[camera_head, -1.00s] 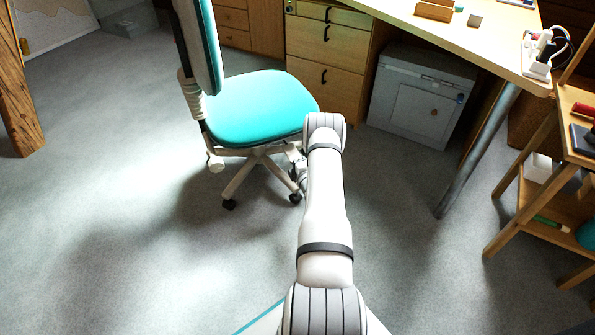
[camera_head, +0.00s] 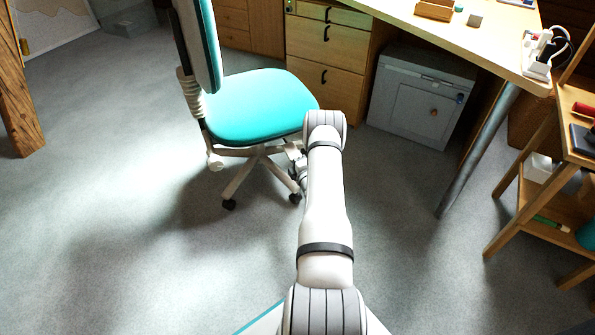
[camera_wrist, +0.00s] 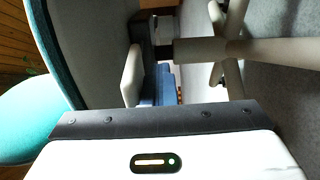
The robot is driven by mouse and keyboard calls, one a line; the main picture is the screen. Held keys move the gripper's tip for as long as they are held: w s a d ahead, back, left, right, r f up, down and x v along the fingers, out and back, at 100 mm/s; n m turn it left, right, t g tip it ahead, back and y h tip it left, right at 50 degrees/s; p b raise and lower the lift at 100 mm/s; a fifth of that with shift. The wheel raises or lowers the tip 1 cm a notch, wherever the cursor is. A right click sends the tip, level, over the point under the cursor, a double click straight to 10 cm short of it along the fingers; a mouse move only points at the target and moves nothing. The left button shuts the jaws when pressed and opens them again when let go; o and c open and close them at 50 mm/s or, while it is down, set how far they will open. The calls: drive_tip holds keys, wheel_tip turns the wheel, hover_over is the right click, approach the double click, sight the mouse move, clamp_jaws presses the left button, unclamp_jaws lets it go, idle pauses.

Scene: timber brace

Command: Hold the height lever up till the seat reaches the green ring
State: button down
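The office chair's teal seat (camera_head: 262,105) stands left of my arm in the head view. Its underside and rim (camera_wrist: 62,60) fill the left of the wrist view. A pale flat paddle (camera_wrist: 132,76), possibly the height lever or a finger, shows under the seat. A blue-grey part (camera_wrist: 165,86) is beside it; I cannot tell what it is. My gripper is under the seat's right edge, mostly hidden behind my arm in the head view; its fingers are not clearly distinguishable in the wrist view. I cannot make out a green ring.
The pale chair column (camera_wrist: 205,50) and base legs (camera_wrist: 232,75) are close to the wrist. A wooden drawer unit (camera_head: 325,65), grey cabinet (camera_head: 420,100) and desk leg (camera_head: 480,150) stand behind and right. A wooden shelf (camera_head: 545,205) is at far right. Floor in front is clear.

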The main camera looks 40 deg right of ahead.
drive_tip(key=shift+r, duration=0.25)
drive_tip(key=shift+f, duration=0.1)
wheel_tip(320, 180, down, 4)
drive_tip(key=b, duration=0.4)
drive_tip(key=shift+f, duration=0.2)
drive_tip(key=p+v, duration=0.3)
drive_tip(key=v, duration=0.7)
idle(0.4)
idle(0.4)
